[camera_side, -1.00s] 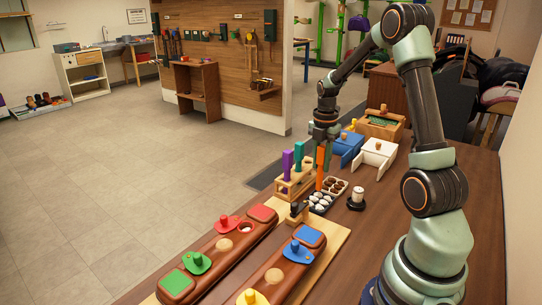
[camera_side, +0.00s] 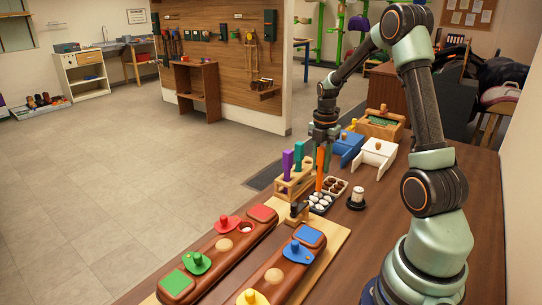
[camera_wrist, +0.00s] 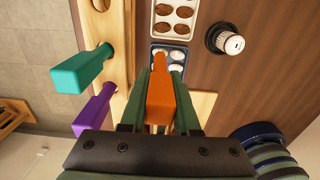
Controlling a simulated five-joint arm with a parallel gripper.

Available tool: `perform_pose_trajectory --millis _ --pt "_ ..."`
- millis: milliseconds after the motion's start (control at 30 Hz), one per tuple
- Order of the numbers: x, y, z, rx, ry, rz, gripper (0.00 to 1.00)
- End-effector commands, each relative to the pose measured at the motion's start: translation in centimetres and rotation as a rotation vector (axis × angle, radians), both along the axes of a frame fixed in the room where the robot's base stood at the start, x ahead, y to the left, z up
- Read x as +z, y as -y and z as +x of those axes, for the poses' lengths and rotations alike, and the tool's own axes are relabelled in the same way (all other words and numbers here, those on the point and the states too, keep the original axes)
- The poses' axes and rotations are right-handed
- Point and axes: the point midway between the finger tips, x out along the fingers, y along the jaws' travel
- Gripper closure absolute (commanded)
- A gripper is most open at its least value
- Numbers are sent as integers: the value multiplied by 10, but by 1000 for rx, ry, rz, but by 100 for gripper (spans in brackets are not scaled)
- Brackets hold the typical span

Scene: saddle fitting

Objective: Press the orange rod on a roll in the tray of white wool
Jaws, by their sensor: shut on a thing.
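My gripper (camera_side: 322,145) is shut on the orange rod (camera_side: 320,172), which points down, close to upright. In the side view the rod's lower end is at the far edge of the tray of white wool (camera_side: 328,212), by the tray of brown rolls. The wrist view shows the orange rod (camera_wrist: 161,103) between my fingers, its tip overlapping the tray of white wool (camera_wrist: 154,62). Several white rolls sit in that tray, and some are hidden behind the rod. I cannot tell if the tip touches a roll.
A tray of brown rolls (camera_wrist: 175,26) adjoins the wool tray. A wooden rack with purple (camera_side: 287,162) and teal (camera_side: 299,155) rods stands left. A white spool on a dark base (camera_side: 357,196) stands right.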

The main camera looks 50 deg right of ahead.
Motion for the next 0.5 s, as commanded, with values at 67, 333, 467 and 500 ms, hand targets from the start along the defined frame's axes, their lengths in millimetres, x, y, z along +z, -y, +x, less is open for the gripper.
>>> perform_pose_trajectory --millis 67,333,467,500 --pt "-1 0 0 0 0 0 100" --pt "-4 0 0 0 0 0 100" --pt "-6 0 0 0 0 0 100" --pt "-6 0 0 0 0 0 100"
